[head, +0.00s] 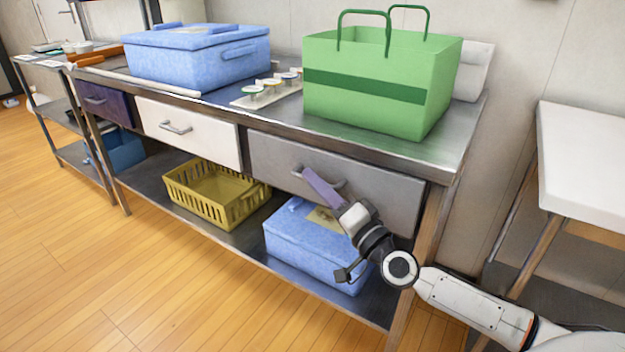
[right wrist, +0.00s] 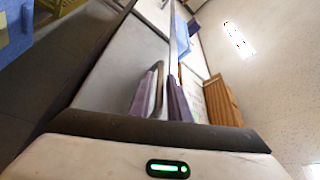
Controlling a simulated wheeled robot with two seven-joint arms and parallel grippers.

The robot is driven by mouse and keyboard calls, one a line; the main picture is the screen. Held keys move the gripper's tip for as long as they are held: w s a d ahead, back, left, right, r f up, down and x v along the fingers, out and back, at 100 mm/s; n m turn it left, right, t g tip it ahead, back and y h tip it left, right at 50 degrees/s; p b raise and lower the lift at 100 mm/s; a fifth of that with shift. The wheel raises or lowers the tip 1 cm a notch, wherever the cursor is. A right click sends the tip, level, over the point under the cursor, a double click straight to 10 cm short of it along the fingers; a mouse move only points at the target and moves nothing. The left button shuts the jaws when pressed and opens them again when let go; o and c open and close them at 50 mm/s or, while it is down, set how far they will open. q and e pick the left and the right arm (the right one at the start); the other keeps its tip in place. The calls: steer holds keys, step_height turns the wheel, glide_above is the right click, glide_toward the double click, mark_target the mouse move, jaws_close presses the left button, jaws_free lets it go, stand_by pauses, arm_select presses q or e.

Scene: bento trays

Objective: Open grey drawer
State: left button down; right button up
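The grey drawer (head: 375,192) is the rightmost of the drawers under the steel table, and its front looks flush with the table frame. Its metal handle (head: 336,183) sits at the middle of the front. My right gripper (head: 311,178) reaches the handle from the front right, its purple fingers over it in the head view. In the right wrist view the two purple fingers (right wrist: 163,98) are apart, with the handle (right wrist: 158,78) between them, nearer the left finger. The handle does not look clamped. The drawer's inside is hidden. My left gripper is not in view.
A green bag (head: 370,105), a blue box (head: 195,62) and a small tray of cups (head: 262,95) stand on the table (head: 440,155). A white drawer (head: 190,132) is left. A yellow basket (head: 205,192) and another blue box (head: 310,255) sit below. The wooden floor in front is clear.

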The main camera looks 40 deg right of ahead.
steer(key=shift+x, duration=0.75)
steer(key=shift+c, duration=0.4)
jaws_close()
steer(key=shift+a, duration=0.1)
